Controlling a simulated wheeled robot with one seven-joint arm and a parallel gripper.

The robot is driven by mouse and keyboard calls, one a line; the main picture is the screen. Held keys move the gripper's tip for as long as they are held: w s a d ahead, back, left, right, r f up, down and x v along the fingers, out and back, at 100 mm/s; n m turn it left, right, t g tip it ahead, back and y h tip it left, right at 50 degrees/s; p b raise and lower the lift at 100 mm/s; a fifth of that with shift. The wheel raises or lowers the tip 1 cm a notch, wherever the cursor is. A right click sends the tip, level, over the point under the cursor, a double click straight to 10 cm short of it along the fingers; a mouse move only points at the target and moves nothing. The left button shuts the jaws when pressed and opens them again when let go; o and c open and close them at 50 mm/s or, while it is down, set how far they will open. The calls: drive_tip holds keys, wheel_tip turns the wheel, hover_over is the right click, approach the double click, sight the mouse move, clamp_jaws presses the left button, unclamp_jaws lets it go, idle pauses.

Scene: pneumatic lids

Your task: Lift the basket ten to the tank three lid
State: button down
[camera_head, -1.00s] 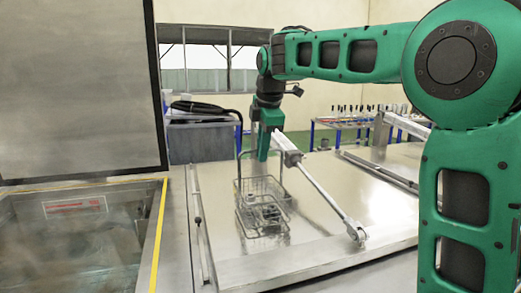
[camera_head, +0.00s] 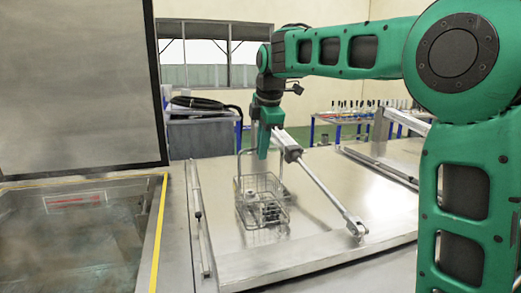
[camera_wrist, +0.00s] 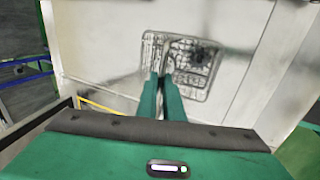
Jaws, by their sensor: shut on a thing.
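The wire basket (camera_head: 262,200) has a tall handle and dark parts inside. It is at the closed metal lid (camera_head: 330,215) in the middle of the head view; I cannot tell whether it touches the lid. My gripper (camera_head: 263,152) is above the basket, fingers pointing down, shut on the basket's handle. In the wrist view the two green fingers (camera_wrist: 161,85) meet at the handle, and the basket (camera_wrist: 190,60) shows beyond them over the pale lid. The fingertips partly hide the handle.
A lid cylinder (camera_head: 315,180) slopes across the metal lid right of the basket. At left an open tank (camera_head: 75,235) has its lid (camera_head: 80,90) raised. A grey bin (camera_head: 200,138) and a rack table (camera_head: 350,125) stand behind.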

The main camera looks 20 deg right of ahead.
drive_tip(key=shift+f, duration=0.15)
drive_tip(key=c, duration=1.8)
unclamp_jaws()
drive_tip(key=w+v, duration=0.1)
drive_tip(key=v, duration=0.6)
drive_tip(key=w+r+v, duration=0.1)
drive_tip(key=v, duration=0.6)
drive_tip(key=w+v, duration=0.1)
drive_tip(key=v, duration=0.7)
drive_tip(key=shift+w+r, duration=0.2)
drive_tip(key=shift+w, duration=0.2)
